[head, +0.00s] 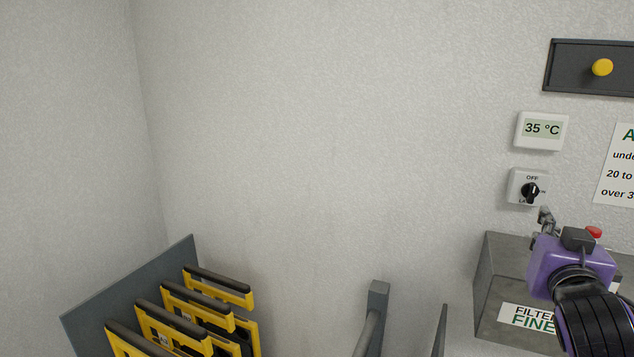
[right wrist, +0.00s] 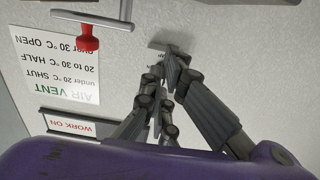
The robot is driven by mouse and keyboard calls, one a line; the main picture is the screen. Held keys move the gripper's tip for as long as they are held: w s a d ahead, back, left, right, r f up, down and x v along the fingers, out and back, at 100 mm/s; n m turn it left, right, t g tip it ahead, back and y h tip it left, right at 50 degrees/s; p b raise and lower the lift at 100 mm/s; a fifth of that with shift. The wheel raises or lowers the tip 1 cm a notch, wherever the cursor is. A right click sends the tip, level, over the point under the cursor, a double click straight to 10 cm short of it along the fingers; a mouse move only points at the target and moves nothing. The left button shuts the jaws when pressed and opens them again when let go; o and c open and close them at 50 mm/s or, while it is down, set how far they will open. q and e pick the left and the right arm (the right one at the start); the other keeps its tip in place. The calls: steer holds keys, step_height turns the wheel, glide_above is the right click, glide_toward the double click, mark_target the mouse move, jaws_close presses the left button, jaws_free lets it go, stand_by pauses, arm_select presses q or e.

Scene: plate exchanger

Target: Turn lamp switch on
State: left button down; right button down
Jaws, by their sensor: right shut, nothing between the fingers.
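A white switch plate with a black rotary knob (head: 528,189) is on the wall at the right of the head view. "OFF" is printed above the knob; a label to its right and one below are partly hidden. The knob's exact pointing direction is hard to tell. My right gripper (head: 545,217) is shut and empty, its fingertips just below and slightly right of the knob. I cannot tell whether they touch it. The right wrist view shows the closed fingers (right wrist: 165,75) before the wall; I cannot make out the switch there. My left gripper is not in view.
A 35 °C display (head: 541,131) hangs above the switch, and a dark panel with a yellow knob (head: 602,67) higher up. A grey filter box (head: 495,270) stands below. A red knob (right wrist: 88,38) is near an air vent sign (right wrist: 55,65). Yellow-framed plates (head: 215,290) stand lower left.

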mark_target(525, 200)
steer(key=shift+w+d, duration=0.3)
steer(key=shift+x, duration=2.95)
steer(key=shift+w+a+r, duration=0.1)
steer(key=shift+a+r, duration=0.15)
steer(key=shift+r, duration=0.35)
steer(key=shift+w+a+f, duration=0.15)
steer(key=shift+w+a, duration=0.05)
steer(key=shift+a, duration=0.35)
steer(key=shift+w+a, duration=0.3)
steer(key=shift+a, duration=0.05)
